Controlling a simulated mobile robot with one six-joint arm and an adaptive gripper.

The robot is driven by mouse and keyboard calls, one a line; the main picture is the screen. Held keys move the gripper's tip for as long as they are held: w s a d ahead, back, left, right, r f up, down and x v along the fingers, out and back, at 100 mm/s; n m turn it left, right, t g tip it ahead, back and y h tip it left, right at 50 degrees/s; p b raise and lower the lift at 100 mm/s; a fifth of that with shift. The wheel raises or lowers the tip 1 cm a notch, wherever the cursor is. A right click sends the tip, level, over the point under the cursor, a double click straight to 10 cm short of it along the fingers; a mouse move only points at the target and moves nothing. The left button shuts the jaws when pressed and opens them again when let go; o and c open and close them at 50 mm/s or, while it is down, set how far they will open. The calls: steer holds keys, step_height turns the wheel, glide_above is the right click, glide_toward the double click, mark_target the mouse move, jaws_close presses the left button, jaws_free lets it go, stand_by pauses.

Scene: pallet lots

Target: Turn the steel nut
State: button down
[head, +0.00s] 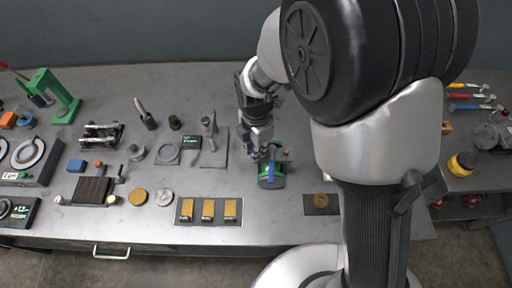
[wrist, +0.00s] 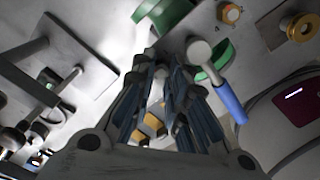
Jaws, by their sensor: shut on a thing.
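My gripper (head: 262,156) points down at a green fixture (head: 270,182) on the bench, which carries a blue handle (head: 271,173). In the wrist view my fingers (wrist: 167,60) are closed in on something at their tips, largely hidden by the fingers themselves. Green parts of the fixture (wrist: 222,56) show beyond them. The grey round head (wrist: 200,51) of the blue handle (wrist: 230,102) lies just right of the fingertips.
A plate with an upright post (head: 209,128) stands left of my gripper. Several brass blocks (head: 208,210) sit on a dark tray in front. A plate with a brass fitting (head: 321,201) lies to the right. The bench front between tray and fixture is bare.

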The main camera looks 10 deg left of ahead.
steer(key=shift+m, duration=0.3)
steer(key=m+p, duration=0.1)
steer(key=m, duration=0.2)
steer(key=shift+w+a+m, duration=0.1)
steer(key=shift+m, duration=1.8)
steer(key=c, duration=1.8)
jaws_free()
steer(key=shift+c, duration=0.2)
step_height(320, 180, up, 12)
